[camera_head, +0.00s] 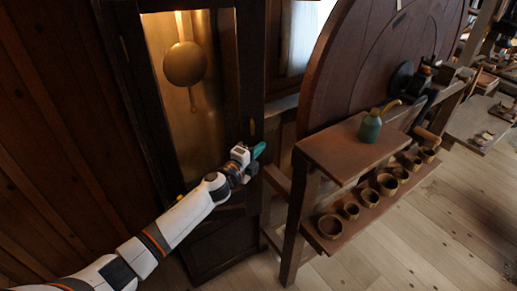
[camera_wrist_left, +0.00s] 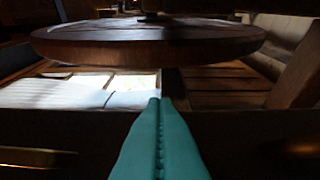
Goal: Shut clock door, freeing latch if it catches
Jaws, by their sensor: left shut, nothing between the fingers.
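The clock door (camera_head: 250,62) is a dark wooden frame around a lit pane, with a brass pendulum (camera_head: 185,64) behind it. I cannot tell whether it sits flush in its case. A small brass fitting (camera_head: 252,128), possibly the latch, shows on the frame's right side. My left gripper (camera_head: 260,150) is at the door's lower right edge, its teal fingers shut and empty. In the left wrist view the fingers (camera_wrist_left: 160,102) are together in front of a dark wooden edge; touching cannot be told. A blurred brass strip (camera_wrist_left: 38,156) shows at left there. My right gripper is not in view.
A large wooden wheel (camera_head: 350,60) stands right of the clock. Beside it is a bench (camera_head: 340,150) with a green oil can (camera_head: 370,127) and a lower shelf of several small turned cups (camera_head: 331,226). The plank floor (camera_head: 440,235) is clear at front right.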

